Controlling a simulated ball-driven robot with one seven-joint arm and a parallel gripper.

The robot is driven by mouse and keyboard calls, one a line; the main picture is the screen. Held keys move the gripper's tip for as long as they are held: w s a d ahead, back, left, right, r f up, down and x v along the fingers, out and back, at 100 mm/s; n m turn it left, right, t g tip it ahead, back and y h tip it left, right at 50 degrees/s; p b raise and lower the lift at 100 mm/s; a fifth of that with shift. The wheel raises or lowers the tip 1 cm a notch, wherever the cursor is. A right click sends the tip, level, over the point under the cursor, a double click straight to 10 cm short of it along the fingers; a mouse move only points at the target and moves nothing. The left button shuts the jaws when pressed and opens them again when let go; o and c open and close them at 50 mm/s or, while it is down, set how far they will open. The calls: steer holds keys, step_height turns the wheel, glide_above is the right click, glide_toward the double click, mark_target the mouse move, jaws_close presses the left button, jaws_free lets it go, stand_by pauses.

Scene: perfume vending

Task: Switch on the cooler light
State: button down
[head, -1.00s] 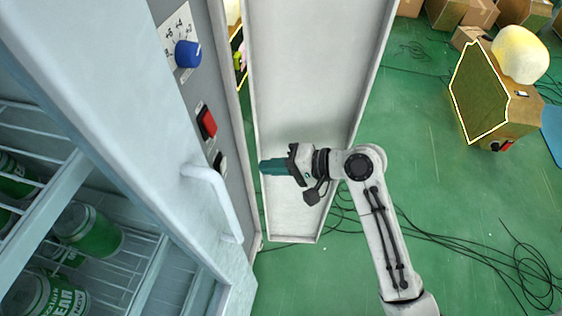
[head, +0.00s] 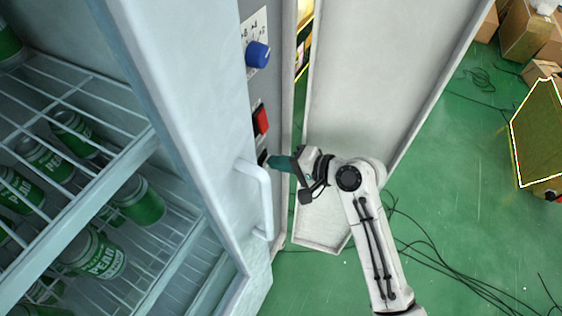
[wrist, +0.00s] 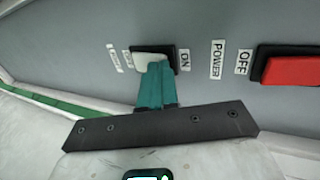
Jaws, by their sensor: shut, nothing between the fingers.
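A small rocker switch with a pale face (wrist: 148,57) in a black frame sits on the grey control panel (wrist: 60,50) in the wrist view. An ON label (wrist: 185,60) is on its right, and blurred small labels are on its left. My gripper (wrist: 157,68) is shut and empty, with its teal fingertips at this switch, covering its lower part. I cannot tell whether they press it. In the head view the fingertips (head: 268,161) reach the dark switch (head: 262,157) below the red one, which they mostly hide.
A red power switch (head: 261,120) and a blue knob (head: 258,54) sit above on the panel. The cooler's white handle (head: 264,195) stands close to my gripper. An open white panel door (head: 360,80) stands behind my arm. Cans on racks fill the cooler at left.

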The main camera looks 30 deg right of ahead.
steer(key=shift+w+a+r+p, duration=0.25)
steer(key=shift+w+r+p, duration=0.1)
steer(key=shift+p, duration=0.2)
steer(key=shift+f, duration=0.15)
steer(key=shift+r+p, duration=0.8)
steer(key=shift+r, duration=0.05)
